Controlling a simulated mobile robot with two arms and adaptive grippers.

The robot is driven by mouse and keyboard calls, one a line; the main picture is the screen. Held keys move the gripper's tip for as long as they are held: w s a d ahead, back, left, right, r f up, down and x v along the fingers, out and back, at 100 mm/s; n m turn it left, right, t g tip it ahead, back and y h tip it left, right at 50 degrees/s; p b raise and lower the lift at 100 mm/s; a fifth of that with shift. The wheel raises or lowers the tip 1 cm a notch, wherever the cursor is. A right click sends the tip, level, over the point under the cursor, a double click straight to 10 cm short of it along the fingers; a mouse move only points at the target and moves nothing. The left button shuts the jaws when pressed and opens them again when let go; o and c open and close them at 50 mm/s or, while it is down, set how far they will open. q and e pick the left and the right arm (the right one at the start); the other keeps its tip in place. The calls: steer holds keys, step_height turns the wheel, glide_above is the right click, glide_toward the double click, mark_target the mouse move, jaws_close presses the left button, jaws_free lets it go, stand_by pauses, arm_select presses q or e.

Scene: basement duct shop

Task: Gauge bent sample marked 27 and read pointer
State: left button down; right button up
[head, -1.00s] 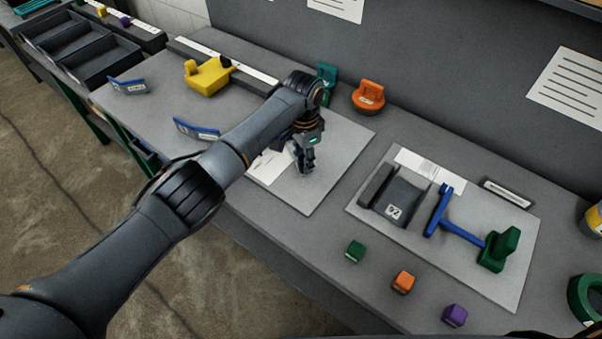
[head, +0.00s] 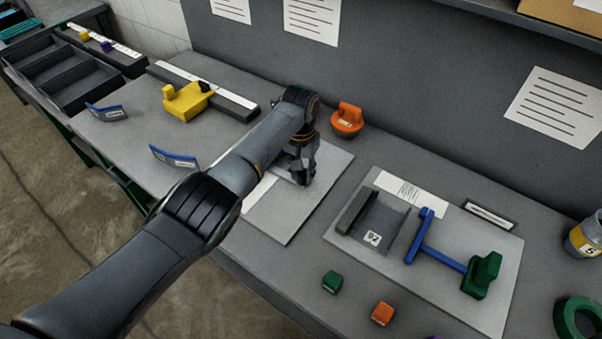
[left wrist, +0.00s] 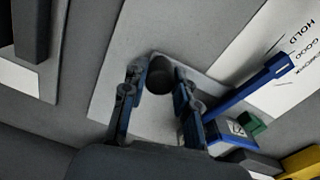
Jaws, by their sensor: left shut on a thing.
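Two blue bent samples with white labels, a farther one (head: 108,111) and a nearer one (head: 174,157), lie at the left of the bench. Their numbers are too small to read. My left gripper (head: 297,170) is low over the pale left board (head: 290,220). In the left wrist view, its fingers (left wrist: 160,98) stand on either side of a dark round thing (left wrist: 160,72), which it appears to hold. A printed sheet (left wrist: 285,60) lies beside it, with a blue bar (left wrist: 250,86) at its edge. No pointer reading is legible. My right gripper is out of view.
The right board (head: 480,310) bears a grey channel block (head: 378,215), a blue T-shaped bar (head: 420,236) and a green block (head: 482,275). An orange knobbed piece (head: 347,119) stands behind. Green (head: 332,282) and orange (head: 382,313) cubes lie in front. A yellow block (head: 187,101) is at left.

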arm_select(q)
steer(key=shift+d, duration=0.15)
steer(key=c, duration=1)
jaws_free()
step_height(320, 180, up, 12)
steer(key=shift+w+r, duration=0.1)
